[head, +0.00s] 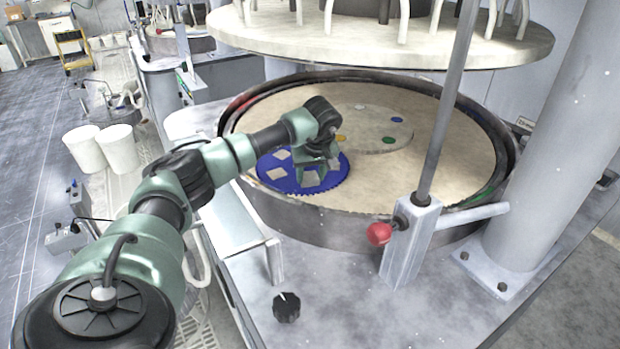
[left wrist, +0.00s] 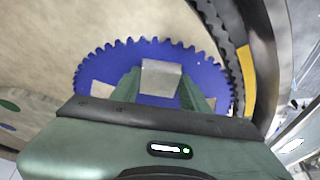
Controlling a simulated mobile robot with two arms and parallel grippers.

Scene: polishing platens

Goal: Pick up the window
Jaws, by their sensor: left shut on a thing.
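A blue toothed carrier disc (head: 330,179) lies on the beige platen, near its left front rim. It also shows in the left wrist view (left wrist: 110,62). Pale square windows sit in it, one at its left (head: 276,173). My left gripper (head: 314,166) points down over the disc. In the left wrist view its two green fingers stand on either side of a pale grey square window (left wrist: 161,78), and they are shut on it. I cannot tell whether this window is clear of the disc. My right gripper is not in view.
The platen (head: 400,175) has a dark raised rim (head: 340,231) around it. A large upper plate (head: 380,40) hangs above. A post with a red knob (head: 379,233) stands at the front right. White buckets (head: 118,148) stand at the left.

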